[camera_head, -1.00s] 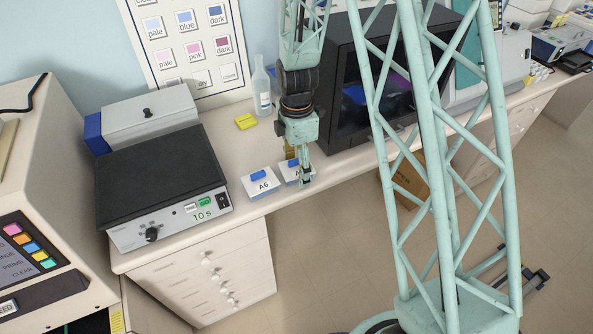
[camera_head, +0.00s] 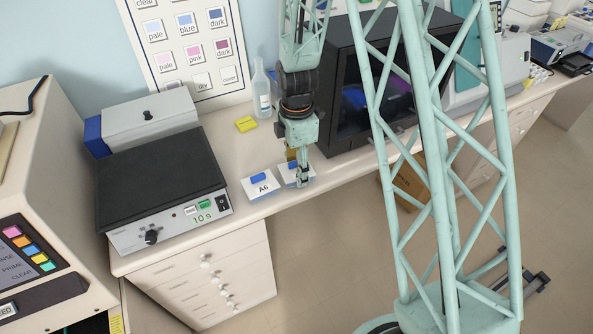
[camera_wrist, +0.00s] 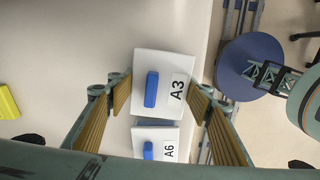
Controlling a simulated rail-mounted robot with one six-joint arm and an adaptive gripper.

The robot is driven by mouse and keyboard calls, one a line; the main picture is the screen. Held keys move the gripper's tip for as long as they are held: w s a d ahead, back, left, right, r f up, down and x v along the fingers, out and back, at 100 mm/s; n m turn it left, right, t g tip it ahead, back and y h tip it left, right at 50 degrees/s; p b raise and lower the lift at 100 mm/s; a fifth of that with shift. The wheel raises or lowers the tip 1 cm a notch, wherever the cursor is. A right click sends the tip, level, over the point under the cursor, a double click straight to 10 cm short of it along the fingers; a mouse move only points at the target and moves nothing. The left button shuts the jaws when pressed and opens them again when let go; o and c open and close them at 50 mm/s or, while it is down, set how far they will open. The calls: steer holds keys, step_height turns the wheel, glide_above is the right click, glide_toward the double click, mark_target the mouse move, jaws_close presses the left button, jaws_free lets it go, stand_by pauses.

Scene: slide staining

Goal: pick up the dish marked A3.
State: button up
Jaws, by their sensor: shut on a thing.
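The dish marked A3 (camera_wrist: 163,65) is a white square block with a blue handle (camera_wrist: 152,89) on top and a black A3 label. My gripper (camera_wrist: 160,98) is shut on the A3 dish, with its ribbed tan fingers on either side. In the head view my gripper (camera_head: 303,182) points down at the bench's front edge and hides much of the A3 dish (camera_head: 289,172). Whether the dish is lifted off the bench cannot be told. A similar dish marked A6 (camera_head: 262,187) sits just left of it; it also shows in the wrist view (camera_wrist: 167,133).
A black-topped device (camera_head: 160,170) with a 10 s display stands left of the dishes. A black cabinet (camera_head: 345,110) stands close on the right. A bottle (camera_head: 262,95) and a yellow block (camera_head: 246,124) are behind. The bench's front edge (camera_head: 350,175) is near.

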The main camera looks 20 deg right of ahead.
steer(key=shift+r, duration=1.65)
steer(key=s+r, duration=0.1)
steer(key=s, duration=1.5)
steer(key=shift+d+r+b, duration=0.2)
steer(key=shift+d+b, duration=0.2)
steer(key=shift+d, duration=0.05)
steer(key=shift+a, duration=0.15)
